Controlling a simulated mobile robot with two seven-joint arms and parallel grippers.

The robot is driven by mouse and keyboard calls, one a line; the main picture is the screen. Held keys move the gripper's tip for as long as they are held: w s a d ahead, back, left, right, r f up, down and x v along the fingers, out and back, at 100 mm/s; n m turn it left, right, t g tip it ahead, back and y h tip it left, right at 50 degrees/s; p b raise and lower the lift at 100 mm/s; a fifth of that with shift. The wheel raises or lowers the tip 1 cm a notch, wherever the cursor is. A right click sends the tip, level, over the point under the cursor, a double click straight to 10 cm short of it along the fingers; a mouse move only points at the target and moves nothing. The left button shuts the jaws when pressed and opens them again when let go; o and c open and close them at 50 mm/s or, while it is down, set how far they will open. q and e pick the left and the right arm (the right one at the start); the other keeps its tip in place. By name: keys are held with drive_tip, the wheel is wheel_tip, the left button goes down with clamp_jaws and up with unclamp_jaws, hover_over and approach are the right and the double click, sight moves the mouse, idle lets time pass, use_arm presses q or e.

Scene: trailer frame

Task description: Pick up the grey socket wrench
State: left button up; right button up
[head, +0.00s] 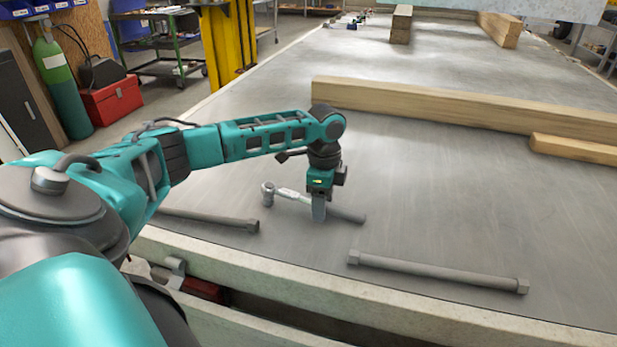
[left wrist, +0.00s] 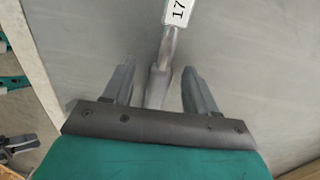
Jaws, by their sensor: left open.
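The grey socket wrench (head: 346,214) lies on the grey metal deck (head: 430,210), its round head at the left and its handle running right. My left gripper (head: 318,214) points down over the middle of it and hides part of the handle. In the left wrist view the wrench (left wrist: 167,48), with a white label reading 17, runs between the two parted fingers of my left gripper (left wrist: 158,72). The gripper is open, with gaps visible on both sides of the wrench. My right gripper is in neither view.
A grey tubular bar (head: 210,219) lies left of the wrench and another (head: 437,272) lies right, near the front edge (head: 400,323). A long wooden beam (head: 450,105) crosses behind, with a shorter one (head: 575,149) beside it. Bare deck lies between wrench and beam.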

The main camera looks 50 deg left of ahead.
use_arm(q)
drive_tip(key=shift+f, duration=0.45)
clamp_jaws()
drive_tip(key=shift+r, duration=0.1)
